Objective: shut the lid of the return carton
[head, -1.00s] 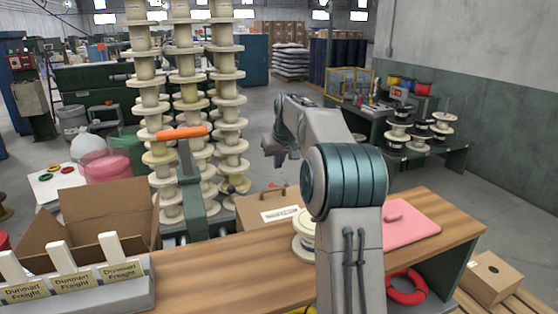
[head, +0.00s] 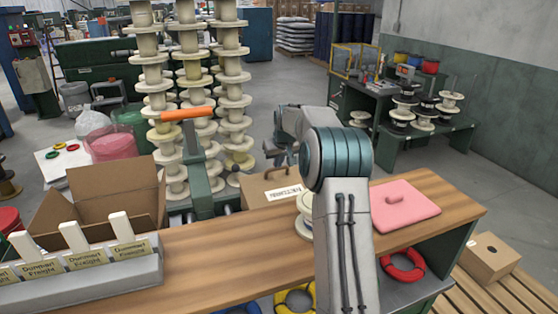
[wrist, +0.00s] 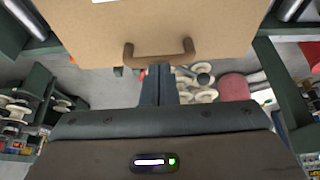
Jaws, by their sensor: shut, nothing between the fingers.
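The return carton (head: 255,193) looks to be the brown box with a white label and a handle, behind the bench. Its brown lid (wrist: 190,15) fills the top of the wrist view, with the handle (wrist: 158,53) at its near edge. The lid looks roughly flat; I cannot tell whether a gap is left under it. My gripper (head: 274,153) is just above the handle in the head view. In the wrist view, my gripper's fingers (wrist: 158,72) are together and empty, close to the handle; I cannot tell if they touch it.
An orange-handled lever (head: 187,113) and tall spool stacks (head: 233,95) rise behind the return carton. A pink pad (head: 405,212) lies on the wooden bench (head: 235,245).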

